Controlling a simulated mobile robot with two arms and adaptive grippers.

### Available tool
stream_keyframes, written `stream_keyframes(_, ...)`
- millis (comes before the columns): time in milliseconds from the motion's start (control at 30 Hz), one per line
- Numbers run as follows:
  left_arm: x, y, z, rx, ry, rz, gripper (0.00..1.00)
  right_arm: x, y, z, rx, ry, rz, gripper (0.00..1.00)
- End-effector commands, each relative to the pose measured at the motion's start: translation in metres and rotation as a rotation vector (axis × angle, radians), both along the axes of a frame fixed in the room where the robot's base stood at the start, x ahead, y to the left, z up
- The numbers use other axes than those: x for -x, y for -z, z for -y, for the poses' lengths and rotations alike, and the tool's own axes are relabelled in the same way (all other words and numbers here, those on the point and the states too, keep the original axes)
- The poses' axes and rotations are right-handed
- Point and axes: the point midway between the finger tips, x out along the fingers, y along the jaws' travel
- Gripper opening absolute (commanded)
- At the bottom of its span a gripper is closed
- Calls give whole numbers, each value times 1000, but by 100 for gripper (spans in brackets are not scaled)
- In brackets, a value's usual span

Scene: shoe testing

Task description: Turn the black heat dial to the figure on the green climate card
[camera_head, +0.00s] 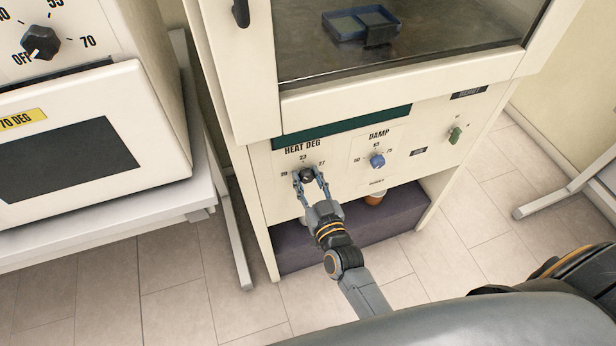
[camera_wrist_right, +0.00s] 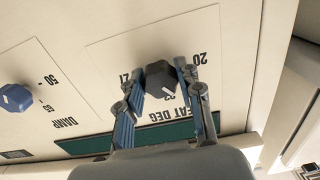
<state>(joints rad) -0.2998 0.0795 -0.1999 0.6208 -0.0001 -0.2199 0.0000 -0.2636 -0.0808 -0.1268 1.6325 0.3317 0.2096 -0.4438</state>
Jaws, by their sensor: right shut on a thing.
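The black heat dial (camera_head: 306,175) is on the cream lower panel under the "HEAT DEG" label, with figures at its left, top and right. My right gripper (camera_head: 308,178) is shut on it, one finger on each side. In the right wrist view the dial (camera_wrist_right: 160,78) sits between the fingertips, and the panel appears upside down. The dial's white mark points to the lower right there, seemingly between the top figure and the 20. A dark green strip (camera_head: 342,127) runs above the label; I can read no figure on it. My left gripper is out of view.
A blue damp dial (camera_head: 377,161) and a green knob (camera_head: 455,135) are to the right on the panel. A cream oven (camera_head: 150,120) with a black dial (camera_head: 40,42) stands at left. A blue tray (camera_head: 345,32) is behind the cabinet window.

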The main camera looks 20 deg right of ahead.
Motion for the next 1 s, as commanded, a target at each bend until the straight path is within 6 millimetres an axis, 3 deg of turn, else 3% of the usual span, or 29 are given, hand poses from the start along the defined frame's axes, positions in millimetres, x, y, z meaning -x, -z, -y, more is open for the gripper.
stream_keyframes(500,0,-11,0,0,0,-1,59,0,-1,-1,-416,-1,-13,4)
stream_keyframes(1000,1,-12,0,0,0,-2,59,0,-1,-1,-593,0,-17,4)
